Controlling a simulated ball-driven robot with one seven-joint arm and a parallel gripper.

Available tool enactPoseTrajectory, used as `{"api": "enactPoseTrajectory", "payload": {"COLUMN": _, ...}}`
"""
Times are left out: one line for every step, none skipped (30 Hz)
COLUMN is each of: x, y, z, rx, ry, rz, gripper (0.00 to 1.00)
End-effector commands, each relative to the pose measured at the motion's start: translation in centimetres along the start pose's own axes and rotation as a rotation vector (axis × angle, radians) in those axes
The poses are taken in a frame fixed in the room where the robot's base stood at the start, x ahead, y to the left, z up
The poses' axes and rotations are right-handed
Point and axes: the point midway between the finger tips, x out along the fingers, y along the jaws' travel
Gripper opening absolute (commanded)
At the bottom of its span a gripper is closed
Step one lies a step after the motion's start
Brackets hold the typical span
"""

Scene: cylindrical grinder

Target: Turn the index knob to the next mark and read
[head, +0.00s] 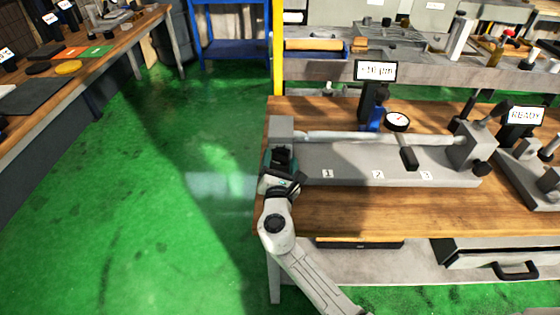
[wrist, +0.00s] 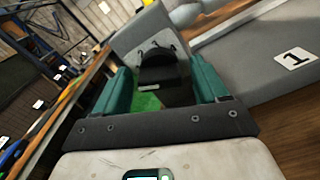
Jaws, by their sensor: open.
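In the head view my gripper (head: 282,160) is at the left end of the grey fixture (head: 350,160), by its end block (head: 281,127). In the wrist view the black index knob (wrist: 162,72) sticks out from the grey block, between the two teal fingers of my gripper (wrist: 163,85). The fingers are open on either side of it; I cannot tell whether they touch it. A long pale cylinder (head: 350,136) lies along the fixture. A dial gauge (head: 397,121) stands behind it, and a display (head: 375,71) appears to read +10 µm.
Labels 1 (head: 327,174), 2 (head: 378,175) and 3 (head: 427,176) are on the fixture's front. A READY sign (head: 525,115) stands at the right. The wooden table (head: 400,210) has an open drawer (head: 500,252) below. Green floor (head: 170,200) is free at left.

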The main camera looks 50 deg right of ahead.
Motion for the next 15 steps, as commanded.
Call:
{"api": "enactPoseTrajectory", "payload": {"x": 0.08, "y": -0.01, "z": 0.01, "rx": 0.000, "ry": 0.000, "rz": 0.000, "gripper": 0.73}}
{"api": "enactPoseTrajectory", "payload": {"x": 0.09, "y": -0.01, "z": 0.01, "rx": 0.000, "ry": 0.000, "rz": 0.000, "gripper": 0.73}}
{"api": "enactPoseTrajectory", "payload": {"x": 0.09, "y": -0.01, "z": 0.01, "rx": 0.000, "ry": 0.000, "rz": 0.000, "gripper": 0.73}}
{"api": "enactPoseTrajectory", "payload": {"x": 0.08, "y": -0.01, "z": 0.00, "rx": 0.000, "ry": 0.000, "rz": 0.000, "gripper": 0.73}}
{"api": "enactPoseTrajectory", "payload": {"x": 0.07, "y": -0.01, "z": 0.01, "rx": 0.000, "ry": 0.000, "rz": 0.000, "gripper": 0.73}}
{"api": "enactPoseTrajectory", "payload": {"x": 0.07, "y": -0.01, "z": 0.01, "rx": 0.000, "ry": 0.000, "rz": 0.000, "gripper": 0.73}}
{"api": "enactPoseTrajectory", "payload": {"x": 0.07, "y": -0.01, "z": 0.01, "rx": 0.000, "ry": 0.000, "rz": 0.000, "gripper": 0.73}}
{"api": "enactPoseTrajectory", "payload": {"x": 0.06, "y": -0.01, "z": 0.01, "rx": 0.000, "ry": 0.000, "rz": 0.000, "gripper": 0.70}}
{"api": "enactPoseTrajectory", "payload": {"x": 0.06, "y": -0.01, "z": 0.01, "rx": 0.000, "ry": 0.000, "rz": 0.000, "gripper": 0.66}}
{"api": "enactPoseTrajectory", "payload": {"x": 0.06, "y": -0.01, "z": 0.01, "rx": 0.000, "ry": 0.000, "rz": 0.000, "gripper": 0.63}}
{"api": "enactPoseTrajectory", "payload": {"x": 0.05, "y": -0.01, "z": 0.01, "rx": 0.000, "ry": 0.000, "rz": 0.000, "gripper": 0.60}}
{"api": "enactPoseTrajectory", "payload": {"x": 0.05, "y": -0.01, "z": 0.01, "rx": 0.000, "ry": 0.000, "rz": 0.000, "gripper": 0.56}}
{"api": "enactPoseTrajectory", "payload": {"x": 0.05, "y": -0.01, "z": 0.01, "rx": 0.000, "ry": 0.000, "rz": 0.000, "gripper": 0.53}}
{"api": "enactPoseTrajectory", "payload": {"x": 0.05, "y": -0.01, "z": 0.01, "rx": 0.000, "ry": 0.000, "rz": 0.000, "gripper": 0.51}}
{"api": "enactPoseTrajectory", "payload": {"x": 0.04, "y": -0.01, "z": 0.01, "rx": 0.000, "ry": 0.000, "rz": 0.000, "gripper": 0.47}}
